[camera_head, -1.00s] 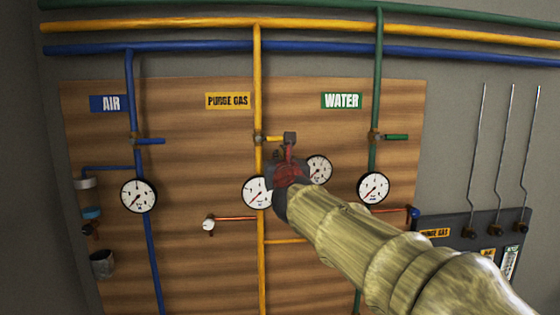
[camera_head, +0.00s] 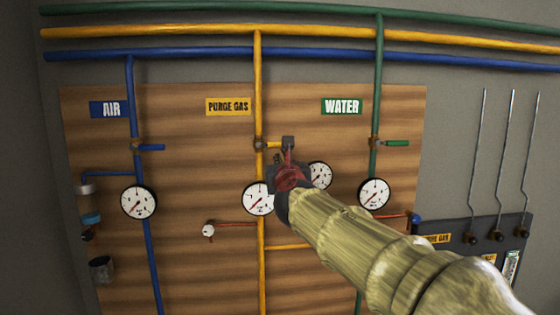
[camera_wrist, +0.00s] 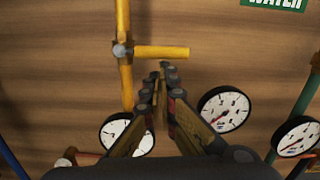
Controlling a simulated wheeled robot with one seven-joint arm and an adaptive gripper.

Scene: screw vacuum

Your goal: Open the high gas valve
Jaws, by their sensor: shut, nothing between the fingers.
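The high gas valve has a yellow handle (camera_wrist: 162,52) that sticks out to the right, crosswise to the vertical yellow pipe (camera_wrist: 124,70). In the head view the valve body (camera_head: 258,144) sits below the purge gas label (camera_head: 228,106). The handle's right end is hidden behind my gripper (camera_head: 288,142). In the wrist view my gripper (camera_wrist: 163,72) is shut and empty, its fingertips just below the handle's middle. I cannot tell whether they touch it.
A gauge (camera_wrist: 224,108) is close to the right of my fingers, and another (camera_wrist: 127,134) is to their left. The green water valve handle (camera_head: 397,143) is to the right, and the blue air handle (camera_head: 152,147) is to the left. The board around the handle is clear.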

